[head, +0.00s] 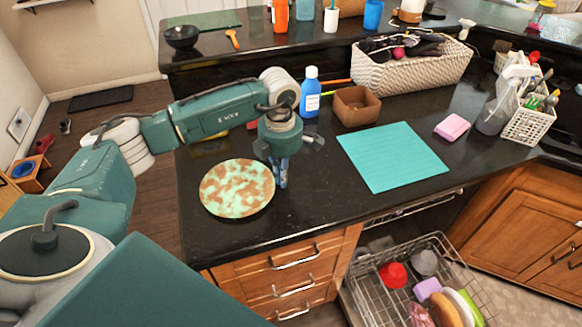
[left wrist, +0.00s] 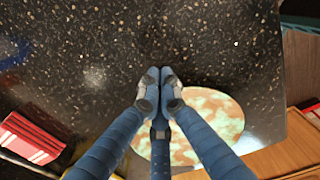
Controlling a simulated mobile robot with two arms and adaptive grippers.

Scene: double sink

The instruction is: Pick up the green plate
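A round plate (head: 238,188), mottled pale green and brown as if dirty, lies on the dark counter near its front left edge. It also shows in the left wrist view (left wrist: 214,108), below and partly behind the fingers. My left gripper (head: 281,184) points down just to the right of the plate. In the left wrist view its fingertips (left wrist: 160,82) are together with nothing seen between them. The fingertips are past the plate's rim, and I see no grip on the plate. My right gripper is not in view.
A teal mat (head: 392,157) lies right of the plate. A blue bottle (head: 310,95) and a brown box (head: 357,106) stand behind. An open dishwasher rack (head: 415,275) below the counter holds several dishes, one bright green (head: 472,308). The counter in front of the mat is clear.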

